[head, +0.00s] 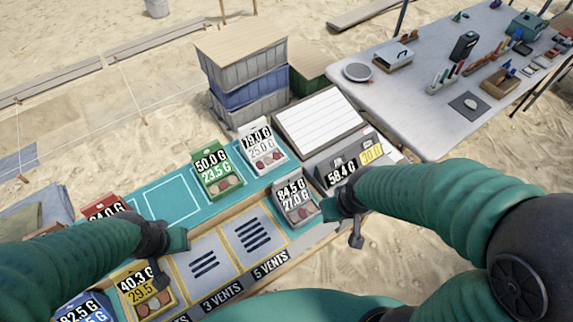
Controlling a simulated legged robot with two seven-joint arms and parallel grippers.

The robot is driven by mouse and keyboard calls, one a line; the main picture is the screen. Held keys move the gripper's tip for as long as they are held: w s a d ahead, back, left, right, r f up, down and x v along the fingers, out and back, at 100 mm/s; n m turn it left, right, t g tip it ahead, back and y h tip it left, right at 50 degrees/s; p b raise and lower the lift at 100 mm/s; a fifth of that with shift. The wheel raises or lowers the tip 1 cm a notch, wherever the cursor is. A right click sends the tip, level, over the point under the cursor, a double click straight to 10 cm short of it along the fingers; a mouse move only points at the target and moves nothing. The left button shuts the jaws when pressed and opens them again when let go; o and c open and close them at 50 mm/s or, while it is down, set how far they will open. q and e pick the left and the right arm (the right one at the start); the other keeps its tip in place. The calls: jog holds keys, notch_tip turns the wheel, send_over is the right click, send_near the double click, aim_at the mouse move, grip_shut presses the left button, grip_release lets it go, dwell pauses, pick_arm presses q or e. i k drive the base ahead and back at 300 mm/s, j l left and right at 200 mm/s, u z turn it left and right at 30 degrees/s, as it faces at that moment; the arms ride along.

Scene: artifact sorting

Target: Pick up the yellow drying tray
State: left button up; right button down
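The yellow drying tray (129,299) sits at the lower left of the work surface, with a label reading 40.3 G and 29.5 and round pieces in it. My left gripper (173,268) is over its right side, with the fingers spread apart. One finger hangs by the tray's right edge and hides part of it; contact cannot be told. My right gripper (341,228) is open beside the grey tray (292,190), which is labelled 84.5 G and 27.0 G. I see nothing held in it.
A green tray (212,158) and a white tray (264,134) stand at the back of the teal mat (155,190). A red tray (98,203) is partly behind my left arm, and a blue tray (72,316) is at the lower left. Vent-marked slots (228,265) are empty.

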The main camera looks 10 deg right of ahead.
aim_at(134, 281)
jog(key=j+u, duration=0.1)
jog(key=u, duration=0.3)
jog(key=k+j+u, duration=0.1)
jog(key=u, duration=0.3)
jog(key=j+u, duration=0.25)
jog(key=u, duration=0.2)
